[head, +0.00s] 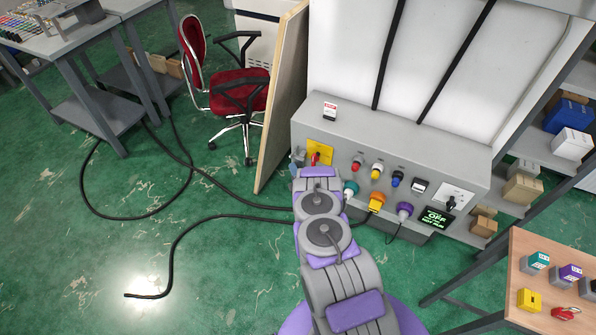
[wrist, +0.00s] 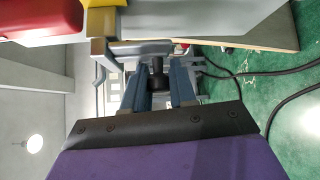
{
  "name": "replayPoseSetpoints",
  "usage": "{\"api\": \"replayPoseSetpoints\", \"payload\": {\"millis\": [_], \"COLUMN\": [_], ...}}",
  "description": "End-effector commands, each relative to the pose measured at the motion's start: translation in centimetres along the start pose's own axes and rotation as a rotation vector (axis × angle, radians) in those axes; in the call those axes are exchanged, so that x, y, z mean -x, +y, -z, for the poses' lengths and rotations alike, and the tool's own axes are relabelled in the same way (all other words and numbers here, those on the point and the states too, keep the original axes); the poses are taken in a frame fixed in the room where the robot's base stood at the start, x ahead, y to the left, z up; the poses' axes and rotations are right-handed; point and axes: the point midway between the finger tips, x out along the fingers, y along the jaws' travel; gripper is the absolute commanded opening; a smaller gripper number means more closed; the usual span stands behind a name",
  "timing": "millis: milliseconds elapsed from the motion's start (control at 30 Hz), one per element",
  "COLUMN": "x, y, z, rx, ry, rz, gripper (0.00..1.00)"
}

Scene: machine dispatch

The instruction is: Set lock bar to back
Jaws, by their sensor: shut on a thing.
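The grey machine panel (head: 430,162) carries a yellow plate (head: 321,150) with a red switch (head: 315,158) at its left end. My arm reaches up to this end, and my gripper (head: 298,160) is beside the yellow plate, mostly hidden by my arm. In the wrist view, my gripper's two blue-grey fingers (wrist: 158,82) are shut around a dark knob-like part (wrist: 157,70). This part appears to belong to a grey bar, the lock bar (wrist: 135,48), which runs next to the yellow plate (wrist: 95,15) and the red switch (wrist: 40,18). The exact contact is hard to see.
Several coloured plugs and knobs, including an orange plug (head: 376,202), sit along the panel. A board (head: 280,100) stands left of the machine, with a red chair (head: 240,90) beyond. Black cables (head: 200,225) lie on the green floor. A wooden table (head: 512,290) stands right.

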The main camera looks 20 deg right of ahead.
Motion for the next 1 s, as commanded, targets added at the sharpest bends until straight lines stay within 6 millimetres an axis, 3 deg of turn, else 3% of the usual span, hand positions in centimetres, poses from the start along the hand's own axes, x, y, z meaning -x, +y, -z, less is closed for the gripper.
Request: {"api": "replayPoseSetpoints", "payload": {"millis": [267, 300, 533, 833, 1000], "x": [-0.1, -0.1, -0.1, 0.2, 2.1], "y": [-0.1, -0.1, 0.0, 0.0, 0.0], "z": [0.3, 0.4, 0.3, 0.1, 0.1], "rx": [-0.002, -0.003, -0.001, -0.003, -0.005], "ry": [0.007, 0.008, 0.005, 0.002, 0.003], "rz": [0.001, 0.001, 0.0, 0.0, 0.006], "gripper": [0.0, 0.26, 0.47, 0.48, 0.48]}}
